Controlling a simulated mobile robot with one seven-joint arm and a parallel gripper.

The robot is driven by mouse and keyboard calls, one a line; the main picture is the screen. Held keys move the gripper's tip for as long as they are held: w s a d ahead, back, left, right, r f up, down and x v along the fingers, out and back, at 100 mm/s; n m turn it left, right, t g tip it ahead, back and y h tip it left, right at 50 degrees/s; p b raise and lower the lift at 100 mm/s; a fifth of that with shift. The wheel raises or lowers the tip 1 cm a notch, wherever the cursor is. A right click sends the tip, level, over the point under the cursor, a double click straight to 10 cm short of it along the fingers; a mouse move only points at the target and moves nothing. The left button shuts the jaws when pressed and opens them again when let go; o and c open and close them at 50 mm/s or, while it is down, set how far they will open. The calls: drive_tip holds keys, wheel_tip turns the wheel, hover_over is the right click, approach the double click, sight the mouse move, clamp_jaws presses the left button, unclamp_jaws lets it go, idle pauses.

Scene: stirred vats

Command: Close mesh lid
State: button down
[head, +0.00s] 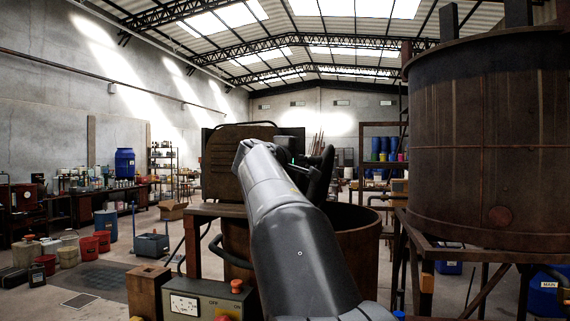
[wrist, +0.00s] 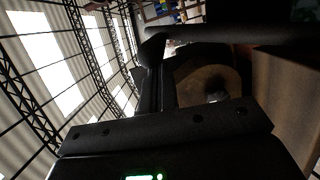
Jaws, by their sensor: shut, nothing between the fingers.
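The mesh lid (head: 222,168) is a dark brown panel standing raised, close to upright, at the back left of the open vat in the head view. My arm covers its right part. The rusty round vat (head: 352,238) is open at the top, and my arm crosses in front of it. My gripper (head: 322,168) is above the vat, to the right of the visible lid, shut and empty. In the wrist view the dark fingers of my gripper (wrist: 153,62) are close together. Whether they touch the lid cannot be told.
A control box (head: 212,301) with a socket and buttons stands at the front left of the vat. A large rusty tank (head: 490,135) on a metal stand rises at the right. Buckets (head: 88,248) and a bench line the left. Some floor is clear at the left.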

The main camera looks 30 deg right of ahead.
drive_tip(key=s+d+f+m+y, duration=0.2)
drive_tip(key=s+d+f+m, duration=0.2)
drive_tip(key=s+d+m, duration=0.35)
drive_tip(key=s+d+f+m+y, duration=0.1)
drive_tip(key=s+d+f+m, duration=0.1)
drive_tip(key=f, duration=0.3)
drive_tip(key=s+d+f+m+t+y, duration=0.1)
drive_tip(key=s+d+f+m, duration=0.2)
drive_tip(key=f, duration=0.2)
drive_tip(key=shift+f+m, duration=0.25)
drive_tip(key=shift+m, duration=0.1)
drive_tip(key=shift+f, duration=0.15)
drive_tip(key=s+a+r, duration=0.6)
drive_tip(key=a, duration=0.1)
drive_tip(key=shift+a+r, duration=0.35)
